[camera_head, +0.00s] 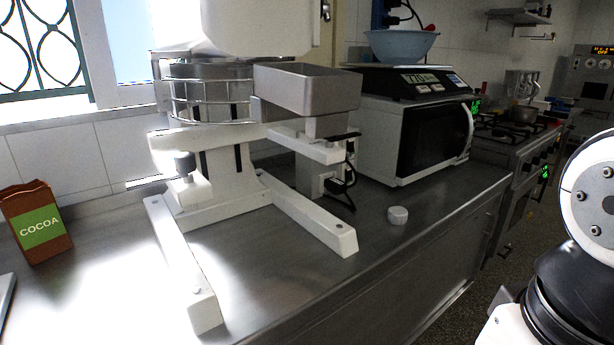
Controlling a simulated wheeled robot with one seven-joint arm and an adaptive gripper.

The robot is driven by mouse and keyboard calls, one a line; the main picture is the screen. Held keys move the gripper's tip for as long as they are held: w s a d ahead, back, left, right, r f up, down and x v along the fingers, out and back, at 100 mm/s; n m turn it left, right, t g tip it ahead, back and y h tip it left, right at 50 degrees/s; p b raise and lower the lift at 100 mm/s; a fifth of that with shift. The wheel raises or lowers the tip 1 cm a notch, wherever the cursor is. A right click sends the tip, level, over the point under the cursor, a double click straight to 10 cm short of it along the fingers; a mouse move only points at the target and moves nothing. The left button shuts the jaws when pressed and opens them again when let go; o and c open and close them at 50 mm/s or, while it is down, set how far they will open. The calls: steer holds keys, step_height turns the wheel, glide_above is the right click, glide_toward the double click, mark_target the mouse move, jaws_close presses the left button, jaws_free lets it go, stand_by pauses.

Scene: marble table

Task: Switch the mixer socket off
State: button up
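A large white mixer (225,178) stands on the steel counter, with a wire guard (212,100) around its bowl and a grey metal tray-like hopper (312,90) at its right. Behind its right leg, a small white box like a socket (321,183) has a black plug and cable (343,182) at its right side. Another dark fitting with black cables (392,14) is on the wall at the top. I cannot tell which of them is the mixer socket, nor any switch position. White and black links of my arm show at the right edge; my gripper is out of view.
A cocoa box (38,222) stands at the left. A white microwave (417,137) carries a black scale (408,83) and a blue bowl (401,45). A small white round piece (398,215) lies on the front counter (330,285). A stove (520,135) stands beyond.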

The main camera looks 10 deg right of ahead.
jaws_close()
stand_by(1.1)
